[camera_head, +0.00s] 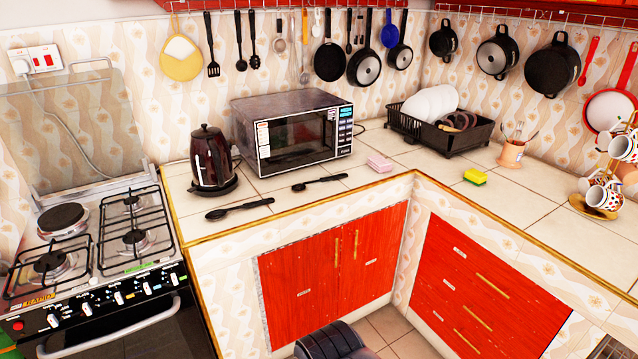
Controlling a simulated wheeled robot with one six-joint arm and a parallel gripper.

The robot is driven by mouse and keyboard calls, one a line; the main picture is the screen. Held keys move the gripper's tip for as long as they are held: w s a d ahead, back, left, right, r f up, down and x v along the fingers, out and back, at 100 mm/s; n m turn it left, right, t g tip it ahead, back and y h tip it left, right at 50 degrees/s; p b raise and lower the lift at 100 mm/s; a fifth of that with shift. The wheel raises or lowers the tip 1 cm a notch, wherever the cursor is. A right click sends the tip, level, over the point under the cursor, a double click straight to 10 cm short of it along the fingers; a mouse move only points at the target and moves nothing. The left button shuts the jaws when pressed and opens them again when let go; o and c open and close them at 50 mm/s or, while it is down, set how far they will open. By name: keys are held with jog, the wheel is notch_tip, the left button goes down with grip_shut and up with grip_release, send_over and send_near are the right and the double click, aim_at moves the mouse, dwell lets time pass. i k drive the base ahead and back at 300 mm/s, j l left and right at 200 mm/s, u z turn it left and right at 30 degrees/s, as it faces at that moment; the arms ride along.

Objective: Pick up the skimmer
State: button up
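Two long black utensils lie flat on the tiled counter (390,168). One black utensil (240,208) lies near the front edge, its broad head to the left and its handle to the right. A second black utensil (320,183) lies in front of the microwave, its head also to the left. Black utensils also hang on the wall, among them a slotted turner (212,60) and a spoon-like tool with holes (254,58). I cannot tell for certain which of these is the skimmer. My gripper does not show in this view.
A dark kettle (211,160), a microwave (295,133), a pink block (380,163), a yellow-green sponge (475,177) and a dish rack (440,133) stand on the counter. A stove (90,245) is at left. Pans hang above.

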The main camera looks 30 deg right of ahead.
aim_at(302, 186)
jog(key=i+l+z, duration=0.1)
jog(key=i+l, duration=0.2)
jog(key=i, duration=0.15)
jog(key=i+l+z, duration=0.1)
jog(key=i+l, duration=0.15)
jog(key=i, duration=0.15)
jog(key=i+l+z, duration=0.1)
jog(key=i, duration=0.35)
jog(key=i+l, duration=0.3)
jog(key=i, duration=0.15)
jog(key=l+z, duration=0.05)
